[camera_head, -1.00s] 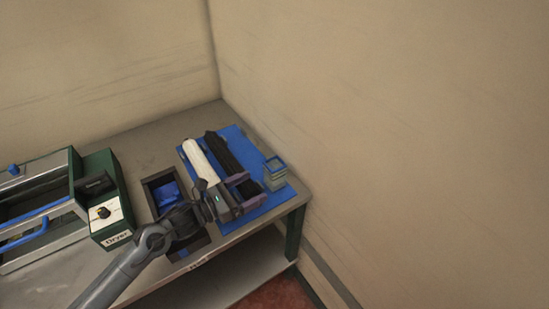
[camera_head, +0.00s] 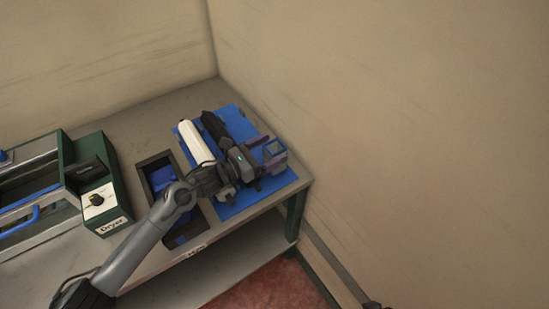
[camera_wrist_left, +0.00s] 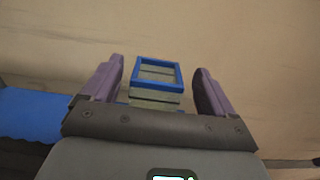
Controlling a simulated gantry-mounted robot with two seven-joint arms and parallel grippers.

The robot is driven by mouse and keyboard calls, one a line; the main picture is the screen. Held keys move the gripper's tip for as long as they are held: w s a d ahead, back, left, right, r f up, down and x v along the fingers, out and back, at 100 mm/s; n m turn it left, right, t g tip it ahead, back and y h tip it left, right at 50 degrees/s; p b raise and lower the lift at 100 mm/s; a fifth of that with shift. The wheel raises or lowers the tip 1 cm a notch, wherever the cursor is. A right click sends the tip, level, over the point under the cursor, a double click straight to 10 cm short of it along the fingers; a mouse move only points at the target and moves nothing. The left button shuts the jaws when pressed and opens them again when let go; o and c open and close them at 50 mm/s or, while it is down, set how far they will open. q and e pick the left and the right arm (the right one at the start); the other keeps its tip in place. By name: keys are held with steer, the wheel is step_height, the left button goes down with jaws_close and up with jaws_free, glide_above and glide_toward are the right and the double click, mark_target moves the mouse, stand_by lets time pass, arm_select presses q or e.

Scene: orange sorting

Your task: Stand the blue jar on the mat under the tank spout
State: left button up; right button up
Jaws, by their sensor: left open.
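The blue jar (camera_head: 274,152) is a square, see-through container with a blue rim. It stands at the right end of a blue mat (camera_head: 226,206). My left gripper (camera_head: 270,150) is open, with its purple fingers on either side of the jar. In the left wrist view the jar (camera_wrist_left: 156,102) sits between the two spread fingers of the gripper (camera_wrist_left: 159,68), with a visible gap on each side. The jar's lower part is hidden behind the gripper body. My right gripper is not in view. No tank spout shows in these frames.
A white cylinder (camera_head: 193,140) and a black one (camera_head: 213,127) lie on the mat, left of the jar. A dark bin (camera_head: 153,161) with blue items is left of the mat. A green box marked Dryer (camera_head: 111,213) stands further left. The wall is close on the right.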

mark_target(280, 143)
arm_select(q)
steer(key=x, duration=0.4)
steer(key=shift+w+b, duration=0.15)
steer(key=shift+b, duration=0.2)
steer(key=c, duration=1.3)
